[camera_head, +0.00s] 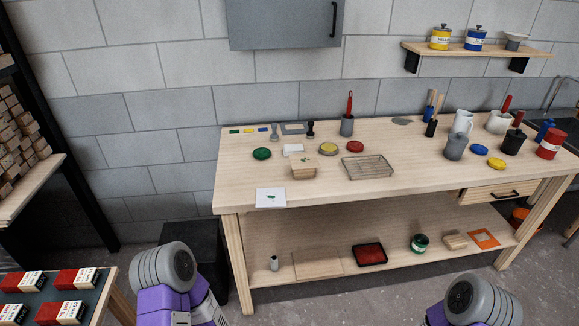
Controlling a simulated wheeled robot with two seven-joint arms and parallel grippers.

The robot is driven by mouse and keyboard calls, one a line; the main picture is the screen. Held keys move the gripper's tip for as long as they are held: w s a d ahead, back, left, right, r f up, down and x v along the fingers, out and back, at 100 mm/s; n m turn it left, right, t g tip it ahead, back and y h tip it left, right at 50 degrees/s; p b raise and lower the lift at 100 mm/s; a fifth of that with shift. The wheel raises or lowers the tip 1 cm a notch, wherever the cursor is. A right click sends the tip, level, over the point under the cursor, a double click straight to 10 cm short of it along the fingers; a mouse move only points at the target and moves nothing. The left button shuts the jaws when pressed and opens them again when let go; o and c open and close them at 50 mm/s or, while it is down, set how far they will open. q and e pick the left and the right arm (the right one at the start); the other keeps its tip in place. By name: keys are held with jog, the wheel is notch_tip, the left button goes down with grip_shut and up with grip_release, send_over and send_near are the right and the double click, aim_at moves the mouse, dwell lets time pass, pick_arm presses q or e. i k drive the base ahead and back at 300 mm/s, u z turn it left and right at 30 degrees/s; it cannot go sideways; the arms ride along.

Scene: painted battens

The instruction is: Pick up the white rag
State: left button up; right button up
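Two small white things on the wooden workbench (400,185) could be the white rag, and I cannot tell which. One is a flat white square (262,201) at the front left corner, with a small green mark on it. The other is a small white piece (292,148) farther back, behind a wooden block (303,168). Nothing is touching either one. My left and right arms show only as grey and purple links at the bottom edge, apart from the bench. Neither gripper shows in this view.
The bench's front middle is clear.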

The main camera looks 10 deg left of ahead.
aim_at(295, 148)
jog(key=z, duration=0.65)
jog(key=i, duration=0.45)
jog(key=z, duration=0.55)
jog(key=i, duration=0.8)
jog(key=u, duration=0.15)
